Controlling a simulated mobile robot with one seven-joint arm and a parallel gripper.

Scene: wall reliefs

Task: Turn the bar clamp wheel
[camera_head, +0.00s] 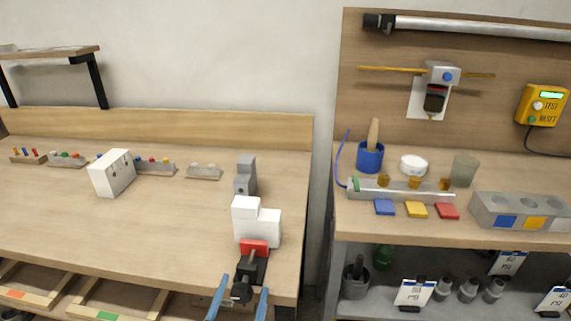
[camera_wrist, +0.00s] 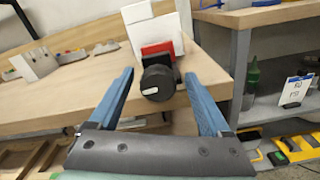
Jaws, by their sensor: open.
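The bar clamp wheel (camera_wrist: 157,83) is a dark round knob with a light mark, facing me at the front edge of the wooden workbench. In the head view the black wheel (camera_head: 241,291) hangs below the clamp's red jaw (camera_head: 254,247), which sits against a white stepped block (camera_head: 257,225). A grey upright piece (camera_head: 245,175) stands behind the block. My gripper (camera_head: 237,285) has blue fingers, open and empty. In the wrist view the fingers (camera_wrist: 165,85) stand to the left and right of the wheel, with gaps on both sides. I cannot tell whether they reach its depth.
The bench top (camera_head: 150,225) is mostly clear to the left of the clamp. A white box (camera_head: 112,173) and several small racks stand further back. Open wooden drawers (camera_head: 120,300) lie below the bench edge. A second bench (camera_head: 480,228) with shelves stands at the right, across a narrow gap.

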